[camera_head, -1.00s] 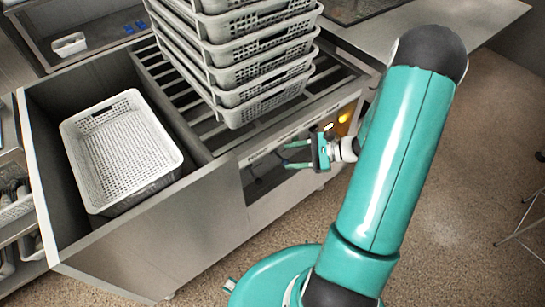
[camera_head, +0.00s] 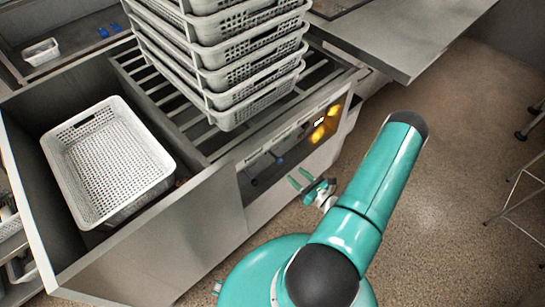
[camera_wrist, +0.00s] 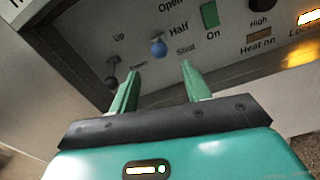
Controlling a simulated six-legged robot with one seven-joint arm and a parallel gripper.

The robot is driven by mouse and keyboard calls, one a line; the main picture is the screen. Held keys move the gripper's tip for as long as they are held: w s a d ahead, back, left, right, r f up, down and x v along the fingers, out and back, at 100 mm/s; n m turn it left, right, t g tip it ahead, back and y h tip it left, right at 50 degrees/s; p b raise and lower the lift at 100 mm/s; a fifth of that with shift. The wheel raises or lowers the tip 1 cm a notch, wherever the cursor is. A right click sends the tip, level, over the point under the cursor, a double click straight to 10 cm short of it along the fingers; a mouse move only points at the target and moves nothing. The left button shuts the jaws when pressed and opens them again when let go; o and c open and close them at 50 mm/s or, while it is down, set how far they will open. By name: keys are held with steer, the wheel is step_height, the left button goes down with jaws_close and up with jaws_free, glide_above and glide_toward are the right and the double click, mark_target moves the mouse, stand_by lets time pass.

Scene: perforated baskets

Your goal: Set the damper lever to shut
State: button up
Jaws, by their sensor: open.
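The damper lever shows in the wrist view as a blue knob (camera_wrist: 158,47) on the grey panel, beside the labels Open, Half and Shut. It sits close to Half and Shut; I cannot tell exactly which mark it is on. In the head view it is a tiny blue spot (camera_head: 279,161) on the machine's front. My gripper (camera_wrist: 159,67) is open and empty. Its two green fingers point at the panel, with the knob in line between and beyond the tips, apart from them. In the head view my gripper (camera_head: 298,179) is just in front of and below the panel.
A dark lever (camera_wrist: 112,72) marked UP is left of the blue knob; a green switch (camera_wrist: 209,14) marked On is right. Yellow lights (camera_head: 319,133) glow on the panel. A basket stack (camera_head: 230,70) stands above, and a white basket (camera_head: 108,160) sits in the left bay.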

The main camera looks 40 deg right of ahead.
mark_target(276, 157)
steer(key=w, duration=0.4)
steer(key=w+a, duration=0.1)
steer(key=w, duration=0.7)
steer(key=shift+a, duration=0.3)
jaws_close()
